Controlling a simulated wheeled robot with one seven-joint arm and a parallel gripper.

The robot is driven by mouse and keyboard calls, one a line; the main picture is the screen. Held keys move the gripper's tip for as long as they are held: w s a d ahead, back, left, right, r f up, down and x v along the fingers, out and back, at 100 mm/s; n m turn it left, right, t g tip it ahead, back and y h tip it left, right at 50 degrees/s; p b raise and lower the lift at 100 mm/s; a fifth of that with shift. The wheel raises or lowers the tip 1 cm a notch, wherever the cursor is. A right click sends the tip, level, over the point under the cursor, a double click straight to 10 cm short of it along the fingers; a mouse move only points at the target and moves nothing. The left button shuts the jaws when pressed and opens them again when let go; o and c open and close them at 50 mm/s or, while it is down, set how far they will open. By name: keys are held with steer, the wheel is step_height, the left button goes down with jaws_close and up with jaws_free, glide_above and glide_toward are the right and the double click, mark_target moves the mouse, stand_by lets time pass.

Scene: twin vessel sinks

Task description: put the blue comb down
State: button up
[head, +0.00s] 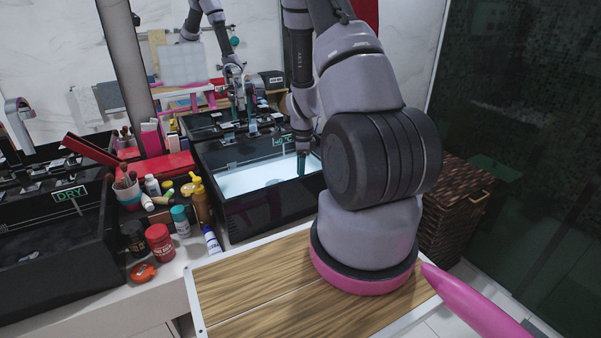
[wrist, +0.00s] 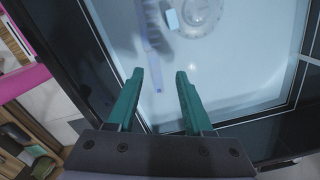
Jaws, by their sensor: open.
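The blue comb (wrist: 154,65) appears in the wrist view as a long, thin, pale blue shape with a dark toothed edge or shadow beside it. It lies in the water-filled right sink (head: 235,222), and its near end is just beyond my fingertips. My gripper (wrist: 160,74) has its two teal fingers apart with nothing between them. In the head view my gripper (head: 301,163) points down over the right part of that sink. I cannot make out the comb in the head view.
A small pale blue block (wrist: 172,20) is by the round drain (wrist: 200,14). The left sink (head: 60,232) shows "DRY". Bottles and jars, including a red jar (head: 159,244), crowd the counter between the sinks. A wicker basket (head: 455,205) stands right.

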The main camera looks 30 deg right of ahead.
step_height(320, 180, up, 13)
steer(key=s+a+r+n+t+y, duration=0.15)
steer(key=a+r+n, duration=0.25)
steer(key=r, duration=0.6)
steer(key=s+a+r+n+t, duration=0.2)
steer(key=s+a+r+n, duration=0.15)
steer(key=r, duration=0.55)
steer(key=s+a+r+n+t, duration=0.1)
steer(key=s+a+r+n, duration=0.2)
steer(key=s+r+n, duration=0.2)
steer(key=s+a+r+n+t, duration=0.2)
steer(key=s+a+r+n, duration=0.2)
steer(key=s, duration=0.4)
step_height(320, 180, up, 3)
steer(key=shift+s+f+n, duration=0.1)
steer(key=shift+s+n, duration=0.3)
steer(key=shift+n, duration=0.45)
steer(key=shift+t, duration=0.25)
